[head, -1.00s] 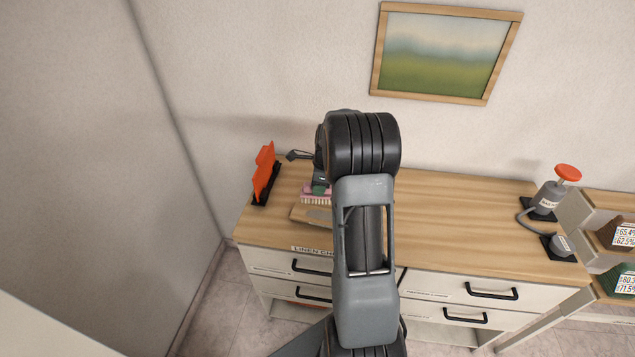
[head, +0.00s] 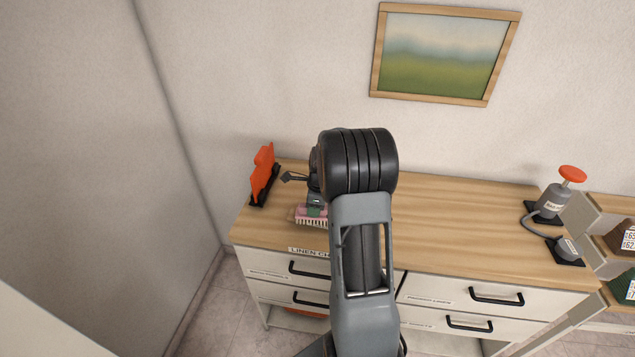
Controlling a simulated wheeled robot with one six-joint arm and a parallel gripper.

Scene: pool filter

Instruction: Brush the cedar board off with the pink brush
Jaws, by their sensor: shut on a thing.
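The pink brush (head: 305,212) has a pink body, pale bristles pointing down and a green part at its top. My gripper (head: 315,202) is shut on the brush over the left part of the wooden counter. My arm hides the right part of the brush and much of the gripper. The cedar board (head: 291,214) is mostly hidden under the brush; only a thin edge shows at the left. The bristles are at or just above the board; I cannot tell whether they touch.
A red-orange upright piece on a black base (head: 262,178) stands to the left. A grey pump with a red knob (head: 553,200) stands at the right end of the counter (head: 450,225). The counter's middle is clear. Drawers with black handles (head: 497,299) are below.

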